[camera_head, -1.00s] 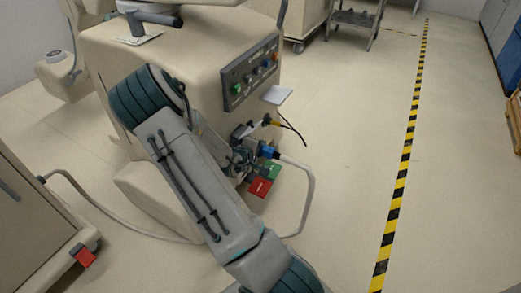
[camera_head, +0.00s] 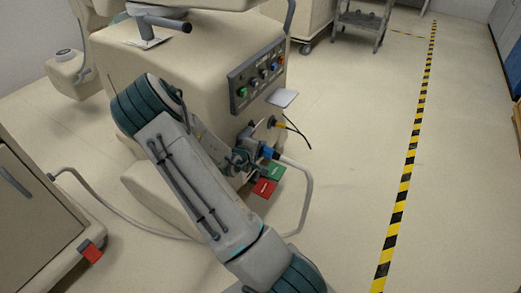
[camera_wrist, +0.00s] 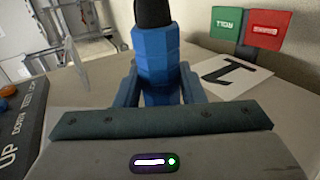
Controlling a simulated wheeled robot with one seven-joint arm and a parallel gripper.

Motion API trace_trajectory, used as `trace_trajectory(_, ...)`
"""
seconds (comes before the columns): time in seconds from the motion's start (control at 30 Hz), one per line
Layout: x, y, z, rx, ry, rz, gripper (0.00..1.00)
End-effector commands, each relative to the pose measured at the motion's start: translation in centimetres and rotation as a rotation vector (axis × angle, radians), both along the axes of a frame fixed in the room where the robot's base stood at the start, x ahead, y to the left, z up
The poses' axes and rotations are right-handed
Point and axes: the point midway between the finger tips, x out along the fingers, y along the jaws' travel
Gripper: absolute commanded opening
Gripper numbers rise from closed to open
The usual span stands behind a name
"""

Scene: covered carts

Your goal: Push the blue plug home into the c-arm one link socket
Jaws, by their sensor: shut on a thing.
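In the head view my arm hides most of the gripper and the cart face beside the plug. The link socket cannot be made out, so I cannot tell whether the plug touches it. A card marked "1" (camera_wrist: 230,76) shows right of the plug in the wrist view.
A yellow plug (camera_head: 279,125) with a black lead is just above the blue plug. Green (camera_head: 276,172) and red (camera_head: 264,187) pedals lie below it. A button panel (camera_head: 257,75) and small shelf (camera_head: 283,97) are above. The floor to the right is clear.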

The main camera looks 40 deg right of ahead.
Motion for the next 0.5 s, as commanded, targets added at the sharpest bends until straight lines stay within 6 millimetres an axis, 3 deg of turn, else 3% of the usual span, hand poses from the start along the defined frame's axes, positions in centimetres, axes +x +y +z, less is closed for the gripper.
trace_trajectory(0.17, 0.3, 0.1, 0.2, -0.004, -0.006, 0.013, 0.07)
trace_trajectory(0.5, -1.2, -0.6, 0.2, -0.004, -0.004, 0.007, 0.07)
